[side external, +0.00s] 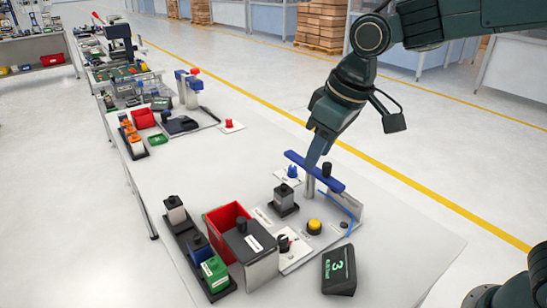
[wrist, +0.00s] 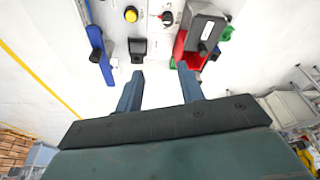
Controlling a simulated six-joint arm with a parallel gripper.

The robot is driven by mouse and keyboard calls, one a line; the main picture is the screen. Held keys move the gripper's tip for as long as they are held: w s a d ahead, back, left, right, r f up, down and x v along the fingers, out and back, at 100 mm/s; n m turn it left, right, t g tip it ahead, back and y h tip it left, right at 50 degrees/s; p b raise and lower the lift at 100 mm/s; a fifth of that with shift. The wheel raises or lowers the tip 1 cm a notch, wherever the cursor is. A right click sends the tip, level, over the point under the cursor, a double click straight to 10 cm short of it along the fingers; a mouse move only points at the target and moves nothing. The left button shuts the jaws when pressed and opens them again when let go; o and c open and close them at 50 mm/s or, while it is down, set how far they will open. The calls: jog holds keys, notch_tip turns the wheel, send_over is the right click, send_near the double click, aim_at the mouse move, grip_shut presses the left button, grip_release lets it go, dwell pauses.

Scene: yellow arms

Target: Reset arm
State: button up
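My arm reaches in from the upper right in the side view. My gripper (side external: 314,160) points down over the workbench, and its fingertips appear close to the blue bar (side external: 300,165) on the grey stand. In the wrist view my gripper (wrist: 160,70) is open, with its two fingers apart and nothing seen between them. The blue bar (wrist: 98,52) there lies left of the fingers. A grey block with a black top (side external: 285,198) stands on the station plate; in the wrist view a dark-topped block (wrist: 138,48) shows just beyond the fingertips.
A yellow button (side external: 314,226), a black knob (side external: 284,242), a red bin (side external: 226,218) and a display (side external: 339,270) reading 3 crowd the front. A black tray (side external: 188,238) holds several blocks at left. More stations stand farther back. The bench's right side (side external: 410,240) is clear.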

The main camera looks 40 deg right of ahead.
jog(key=s+d+m+t, duration=0.1)
jog(key=s+d+m, duration=0.1)
jog(key=s+d, duration=0.5)
jog(key=s+d+m+t+h, duration=0.1)
jog(key=s+d, duration=0.5)
jog(key=s, duration=0.6)
jog(key=shift+s+d+m, duration=0.35)
jog(key=shift+d+m, duration=0.05)
jog(key=shift+m, duration=0.1)
